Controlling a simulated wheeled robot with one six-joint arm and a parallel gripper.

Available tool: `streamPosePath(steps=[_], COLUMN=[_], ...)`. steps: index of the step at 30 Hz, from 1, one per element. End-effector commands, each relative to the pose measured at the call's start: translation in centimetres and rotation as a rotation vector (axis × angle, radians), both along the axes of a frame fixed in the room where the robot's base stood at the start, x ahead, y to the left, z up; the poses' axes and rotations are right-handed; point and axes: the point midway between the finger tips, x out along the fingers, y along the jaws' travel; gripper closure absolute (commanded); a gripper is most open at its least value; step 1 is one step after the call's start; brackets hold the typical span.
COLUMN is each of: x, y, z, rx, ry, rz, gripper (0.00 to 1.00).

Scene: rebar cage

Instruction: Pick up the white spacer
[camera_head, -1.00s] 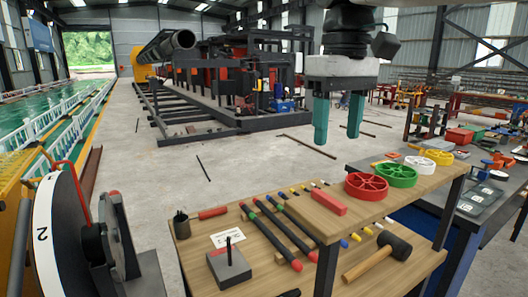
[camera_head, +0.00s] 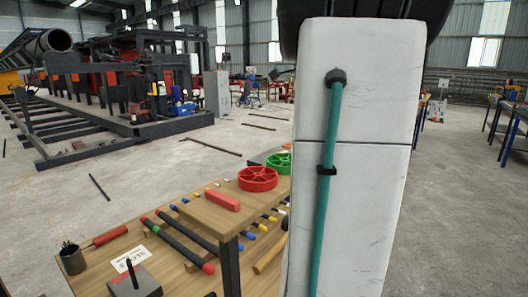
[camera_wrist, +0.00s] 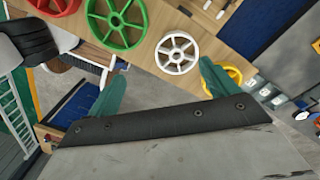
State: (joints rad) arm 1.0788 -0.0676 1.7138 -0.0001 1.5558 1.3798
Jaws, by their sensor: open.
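The white spacer (camera_wrist: 177,53) is a spoked wheel lying on the wooden bench top in the wrist view, between a green wheel and a yellow wheel. My gripper (camera_wrist: 161,69) is open and empty, its two teal fingers spread wide. In the wrist view the white spacer shows between the fingertips, nearer the right one. The fingers look apart from it; I cannot tell their exact height above it. In the head view my white arm link hides both the white spacer and the gripper.
A green wheel (camera_wrist: 117,22) and a red wheel (camera_head: 258,178) lie on the same raised wooden shelf (camera_head: 215,212). A yellow wheel (camera_wrist: 223,80) lies partly behind the right finger. A red block (camera_head: 222,200) and several dark rods are nearby. Open floor lies beyond.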

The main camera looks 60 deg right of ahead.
Motion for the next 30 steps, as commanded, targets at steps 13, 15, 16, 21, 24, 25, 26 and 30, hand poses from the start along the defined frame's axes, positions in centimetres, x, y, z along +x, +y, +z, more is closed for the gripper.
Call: streamPosePath(steps=[13, 15, 16, 21, 24, 25, 26, 30], x=[0.7, 0.7, 0.7, 0.7, 0.7, 0.7, 0.7, 0.7], y=[-1.7, -1.7, -1.7, -1.8, -1.9, -2.0, -2.1, -2.1], z=[0.5, -0.1, -0.4, -2.3, -3.7, -4.2, -4.7, -6.5], rx=[-0.061, -0.061, -0.061, -0.060, -0.059, -0.059, -0.059, -0.060], ry=[-0.008, -0.007, -0.007, -0.006, -0.006, -0.006, -0.004, -0.006], rz=[-0.729, -0.741, -0.741, -0.739, -0.739, -0.738, -0.738, -0.737], gripper=[0.14, 0.14, 0.14, 0.14, 0.14, 0.14, 0.14, 0.14])
